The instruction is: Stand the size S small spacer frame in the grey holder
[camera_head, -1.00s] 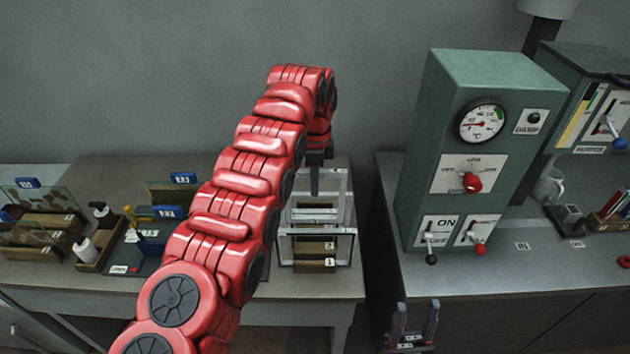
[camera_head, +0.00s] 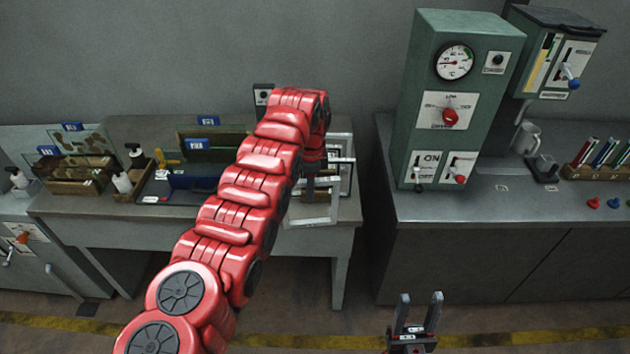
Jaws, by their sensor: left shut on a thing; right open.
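My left gripper (camera_head: 310,186) is shut on a light metal spacer frame (camera_head: 314,222), whose lower bar and right side show in front of the table's right end. The red arm hides the frame's left part. More pale frame bars (camera_head: 345,143) show just behind it, partly covered by the arm and the held frame. I cannot make out the size letter or clearly pick out the grey holder. My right gripper (camera_head: 415,318) is open and empty, low in front of the gap between the tables.
A green control cabinet (camera_head: 452,90) with gauge and levers stands on the right counter (camera_head: 480,208). On the left table (camera_head: 100,207) are a blue box (camera_head: 194,180), a brown tray (camera_head: 132,190) with bottles and a glass-sided box (camera_head: 85,150). Floor shows between the tables.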

